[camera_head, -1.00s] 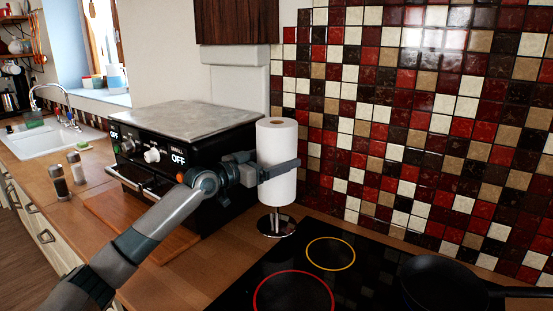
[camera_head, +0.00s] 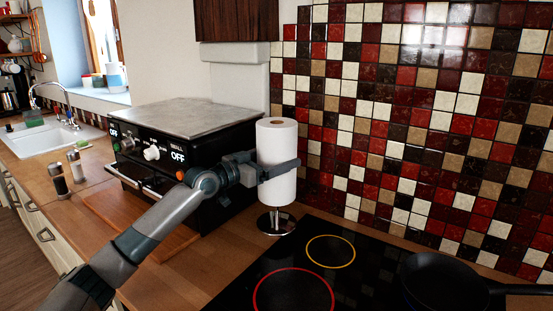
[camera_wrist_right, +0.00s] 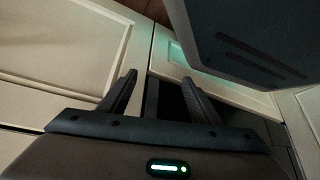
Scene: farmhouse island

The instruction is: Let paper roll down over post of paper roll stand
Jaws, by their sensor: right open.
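The white paper roll (camera_head: 277,141) is upright in the head view, above the chrome base of the paper roll stand (camera_head: 276,222). A short length of the stand's post shows between the roll's lower end and the base. My left gripper (camera_head: 282,169) is shut around the middle of the roll, one finger across its front. Whether the post's top is inside the core is hidden. My right gripper (camera_wrist_right: 160,92) is open and empty in the right wrist view, facing cream cabinet fronts.
A black grill oven (camera_head: 190,135) stands left of the roll. A black cooktop (camera_head: 300,275) with a dark pan (camera_head: 440,280) lies in front and to the right. The tiled wall (camera_head: 420,120) is behind.

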